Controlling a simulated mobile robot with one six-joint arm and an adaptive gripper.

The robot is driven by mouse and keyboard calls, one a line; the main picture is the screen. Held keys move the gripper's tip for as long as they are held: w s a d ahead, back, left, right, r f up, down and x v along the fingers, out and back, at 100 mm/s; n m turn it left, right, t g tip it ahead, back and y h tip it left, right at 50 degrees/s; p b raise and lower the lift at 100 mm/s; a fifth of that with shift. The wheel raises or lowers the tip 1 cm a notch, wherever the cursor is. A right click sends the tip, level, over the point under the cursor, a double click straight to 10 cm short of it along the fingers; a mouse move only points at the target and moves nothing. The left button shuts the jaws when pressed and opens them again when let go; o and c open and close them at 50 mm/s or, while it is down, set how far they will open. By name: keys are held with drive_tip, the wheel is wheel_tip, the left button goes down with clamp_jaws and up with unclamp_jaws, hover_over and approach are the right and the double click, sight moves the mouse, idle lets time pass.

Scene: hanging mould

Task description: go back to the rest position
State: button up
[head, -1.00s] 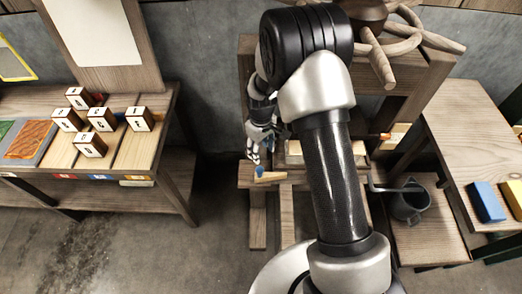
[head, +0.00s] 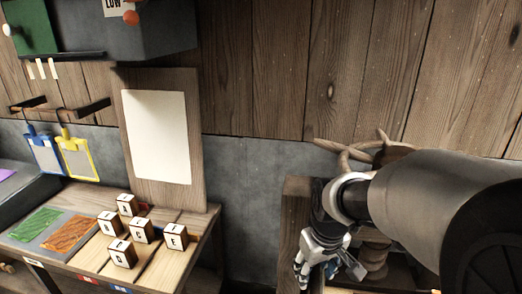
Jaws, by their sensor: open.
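My gripper (head: 318,262) is in the lower right of the head view, hanging down beside a wooden stand (head: 291,215). Its fingers are apart and I see nothing between them. My arm comes in from the right edge and covers much of the stand.
At left is a bench with several lettered wooden blocks (head: 140,231), a green and orange tray (head: 52,252) and an upright board with a white sheet (head: 158,138). Blue (head: 44,155) and yellow (head: 78,158) clipboards hang behind. A grey box (head: 160,30) juts from the wall above.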

drive_tip(key=s+d+r+m+t, duration=0.1)
drive_tip(key=s+r, duration=0.3)
drive_tip(key=s, duration=0.5)
drive_tip(key=s+r+m+t, duration=0.1)
drive_tip(key=s+r, duration=0.3)
drive_tip(key=s, duration=0.6)
drive_tip(key=shift+s+d+r+m+t, duration=0.2)
drive_tip(key=shift+d+r+m+t, duration=0.15)
drive_tip(key=shift+m, duration=0.55)
drive_tip(key=shift+r, duration=0.1)
